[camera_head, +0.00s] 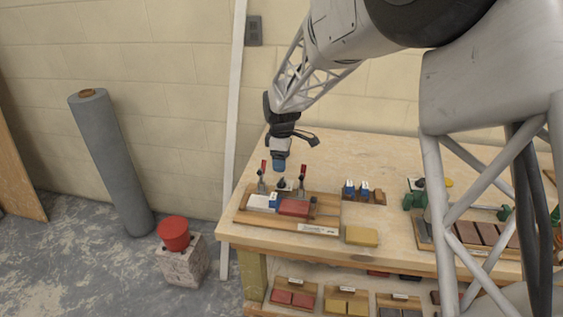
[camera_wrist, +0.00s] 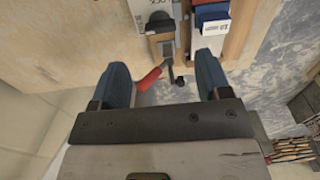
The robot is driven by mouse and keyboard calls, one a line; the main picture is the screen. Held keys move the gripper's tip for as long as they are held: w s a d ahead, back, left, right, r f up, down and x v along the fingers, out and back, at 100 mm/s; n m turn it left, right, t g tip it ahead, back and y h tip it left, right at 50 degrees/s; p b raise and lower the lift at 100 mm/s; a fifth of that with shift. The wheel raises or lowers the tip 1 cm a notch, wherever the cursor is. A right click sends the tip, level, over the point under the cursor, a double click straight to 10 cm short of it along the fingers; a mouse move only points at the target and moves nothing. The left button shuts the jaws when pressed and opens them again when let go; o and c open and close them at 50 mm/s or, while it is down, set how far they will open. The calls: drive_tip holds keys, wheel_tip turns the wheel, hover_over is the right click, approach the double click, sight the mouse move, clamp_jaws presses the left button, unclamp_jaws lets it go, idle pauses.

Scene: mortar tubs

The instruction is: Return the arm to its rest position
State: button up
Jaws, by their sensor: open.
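My arm reaches in from the upper right in the head view and hangs over the left part of the workbench (camera_head: 390,165). My gripper (camera_head: 280,166) points down, its blue fingertips just above a wooden fixture (camera_head: 247,216) with two red-handled clamps (camera_head: 302,178). In the wrist view my gripper (camera_wrist: 162,75) is open, with a blue finger on each side. A red clamp handle (camera_wrist: 150,78) shows between the fingers; I cannot tell how far below them it is. Nothing is held.
The fixture holds a white block (camera_head: 260,203), a blue-and-white piece (camera_head: 273,201) and a red block (camera_head: 294,207). A yellow block (camera_head: 361,236) lies beside it. A small rack with blue pieces (camera_head: 364,191) stands to the right. The wall is close behind; space above the bench is free.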

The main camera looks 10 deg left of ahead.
drive_tip(key=shift+r, duration=0.1)
drive_tip(key=s+d+r+m, duration=0.3)
drive_tip(key=s+d+r, duration=0.2)
drive_tip(key=s+d, duration=0.15)
drive_tip(key=s+d+r+m+t, duration=0.1)
drive_tip(key=s+d+r+m, duration=0.3)
drive_tip(key=d, duration=0.4)
drive_tip(key=s+d+r+m, duration=0.2)
drive_tip(key=s+d+r, duration=0.3)
drive_tip(key=s+d, duration=0.2)
drive_tip(key=s+d+m, duration=0.4)
drive_tip(key=s+d, duration=0.2)
drive_tip(key=s, duration=0.5)
drive_tip(key=s+d+m+t, duration=0.1)
drive_tip(key=s+d+m, duration=0.4)
drive_tip(key=s, duration=0.7)
drive_tip(key=shift+d+f+t, duration=0.3)
drive_tip(key=shift+d+f, duration=0.05)
drive_tip(key=shift+d, duration=0.2)
